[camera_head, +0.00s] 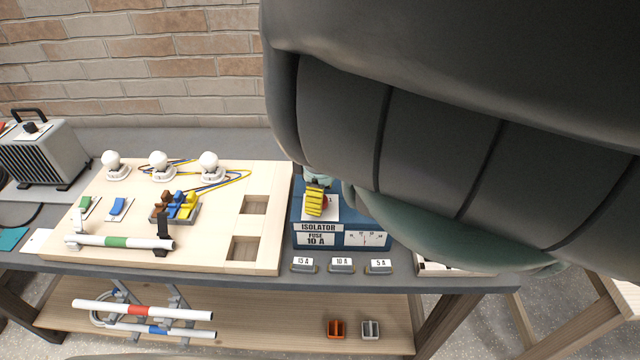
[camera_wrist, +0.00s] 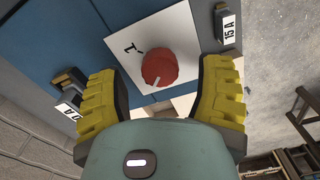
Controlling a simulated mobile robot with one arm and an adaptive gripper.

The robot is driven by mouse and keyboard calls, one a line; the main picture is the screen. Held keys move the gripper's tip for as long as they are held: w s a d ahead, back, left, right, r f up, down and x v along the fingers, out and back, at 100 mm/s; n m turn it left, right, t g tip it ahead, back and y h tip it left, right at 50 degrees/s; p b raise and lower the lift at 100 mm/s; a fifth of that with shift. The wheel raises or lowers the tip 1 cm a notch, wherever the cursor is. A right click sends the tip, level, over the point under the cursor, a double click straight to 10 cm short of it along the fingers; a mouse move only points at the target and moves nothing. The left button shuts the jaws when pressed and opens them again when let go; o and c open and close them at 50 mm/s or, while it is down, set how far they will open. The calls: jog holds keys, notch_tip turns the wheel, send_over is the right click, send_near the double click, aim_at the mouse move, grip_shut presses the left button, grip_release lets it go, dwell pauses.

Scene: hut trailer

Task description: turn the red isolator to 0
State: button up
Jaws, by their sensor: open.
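The red isolator knob (camera_wrist: 159,68) sits on a white plate (camera_wrist: 185,40) on the blue isolator box (camera_head: 325,238). In the wrist view a "1" shows on the plate left of the knob. A short white line on the knob points down and slightly left in that view, not at the "1"; I cannot see a "0". My gripper (camera_wrist: 156,78) is open, its yellow fingers on either side of the knob with gaps between. In the head view my gripper (camera_head: 315,198) covers most of the knob, and my arm hides the box's right part.
Fuse blocks marked 15 A (camera_head: 303,265), 10 A (camera_head: 341,265) and 5 A (camera_head: 378,266) lie before the box. A wooden board (camera_head: 225,220) with bulbs, switches and wires stands at left. A brick wall (camera_head: 150,50) is behind.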

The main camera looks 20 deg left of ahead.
notch_tip(320, 180, up, 5)
jog(key=shift+w+d+f, duration=0.1)
jog(key=shift+r, duration=0.85)
